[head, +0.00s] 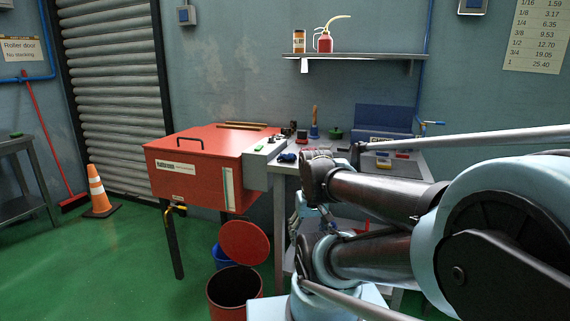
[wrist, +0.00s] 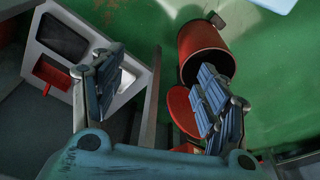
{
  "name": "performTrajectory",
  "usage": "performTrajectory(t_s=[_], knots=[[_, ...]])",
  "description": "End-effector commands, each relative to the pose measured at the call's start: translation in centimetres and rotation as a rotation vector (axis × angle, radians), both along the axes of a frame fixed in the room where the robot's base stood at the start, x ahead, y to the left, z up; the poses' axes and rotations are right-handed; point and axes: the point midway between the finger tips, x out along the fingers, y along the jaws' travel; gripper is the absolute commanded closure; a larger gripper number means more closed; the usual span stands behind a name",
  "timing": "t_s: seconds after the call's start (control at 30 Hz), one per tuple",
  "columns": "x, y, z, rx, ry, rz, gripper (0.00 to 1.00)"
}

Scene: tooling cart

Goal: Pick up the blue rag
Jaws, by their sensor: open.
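A small dark blue bunched thing, which looks like the blue rag (head: 287,157), lies on the near left part of the grey work table (head: 424,170), beside the red cabinet. It is small in the head view, and I cannot make it out in the wrist view. My gripper (wrist: 158,102) is open in the wrist view, with its two blue-padded fingers wide apart and nothing between them. It points down toward the floor area by the red bin, away from the rag. In the head view my arm hides much of the table's right side and most of the gripper.
A red cabinet (head: 196,150) stands left of the table. A red bin (head: 234,292) with a round red lid (head: 244,242) is below on the green floor; the bin also shows in the wrist view (wrist: 204,47). A blue case (head: 384,118) stands at the table's back. A shelf (head: 354,55) hangs above.

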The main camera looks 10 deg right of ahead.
Motion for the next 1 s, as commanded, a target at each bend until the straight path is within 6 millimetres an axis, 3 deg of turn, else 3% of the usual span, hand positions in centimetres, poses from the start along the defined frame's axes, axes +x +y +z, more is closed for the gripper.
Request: performTrajectory(t_s=[0.4, 0.5, 0.57, 0.67, 1.0], knots=[[0.0, 0.0, 0.0, 0.0, 0.0, 0.0, 0.32], [-0.6, 0.0, 0.5, 0.001, -0.008, -0.002, 0.14], [-0.6, 0.0, 1.1, 0.002, -0.01, -0.009, 0.14], [0.6, 0.0, 2.8, 0.009, -0.004, -0.035, 0.14], [8.2, 0.0, 12.4, 0.048, 0.031, -0.203, 0.14]])
